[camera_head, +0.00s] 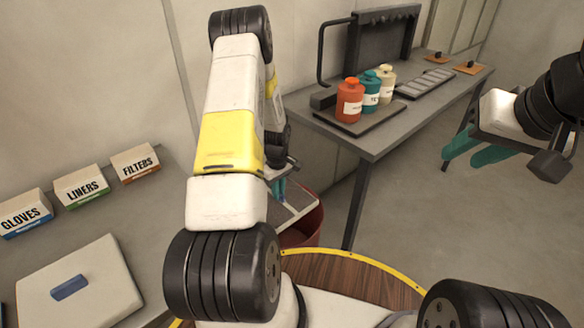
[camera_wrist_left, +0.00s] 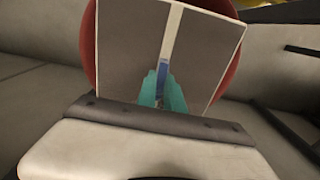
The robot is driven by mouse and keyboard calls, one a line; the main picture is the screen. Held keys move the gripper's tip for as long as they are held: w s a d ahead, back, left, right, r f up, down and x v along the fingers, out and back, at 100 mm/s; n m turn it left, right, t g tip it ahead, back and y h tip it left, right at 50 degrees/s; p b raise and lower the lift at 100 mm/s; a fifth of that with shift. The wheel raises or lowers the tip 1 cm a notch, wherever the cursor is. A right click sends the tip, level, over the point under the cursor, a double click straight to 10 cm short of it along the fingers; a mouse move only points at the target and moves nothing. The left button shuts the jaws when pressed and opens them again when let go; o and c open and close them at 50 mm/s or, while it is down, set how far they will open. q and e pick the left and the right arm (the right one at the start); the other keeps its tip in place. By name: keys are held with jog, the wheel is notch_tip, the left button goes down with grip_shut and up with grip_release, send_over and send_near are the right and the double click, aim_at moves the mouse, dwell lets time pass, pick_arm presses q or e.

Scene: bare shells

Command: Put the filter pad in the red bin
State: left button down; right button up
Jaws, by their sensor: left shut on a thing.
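The filter pad (camera_wrist_left: 205,50) is a dark grey panel with a pale border and a pale middle strip. My left gripper (camera_wrist_left: 162,95) is shut on its blue tab. In the head view the pad (camera_head: 297,203) shows partly behind my left arm, over the opening of the red bin (camera_head: 304,232). The bin's red rim (camera_wrist_left: 90,45) shows behind the pad in the left wrist view. I cannot tell how high the pad is above the rim. In the head view my left gripper (camera_head: 279,188) is partly hidden. My right gripper (camera_head: 480,150) is open and empty at the right.
Boxes marked gloves (camera_head: 25,214), liners (camera_head: 82,187) and filters (camera_head: 135,164) stand on the left table. A pale square lid with a blue handle (camera_head: 80,285) lies there. The back table (camera_head: 372,140) holds a tray with orange, teal and cream bottles. The floor at right is clear.

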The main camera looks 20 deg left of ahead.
aim_at(279, 202)
pick_arm(q)
jog(key=shift+f, duration=2.95)
jog(key=c, duration=1.4)
grip_release()
jog(key=shift+r, duration=0.15)
jog(key=shift+r, duration=3.4)
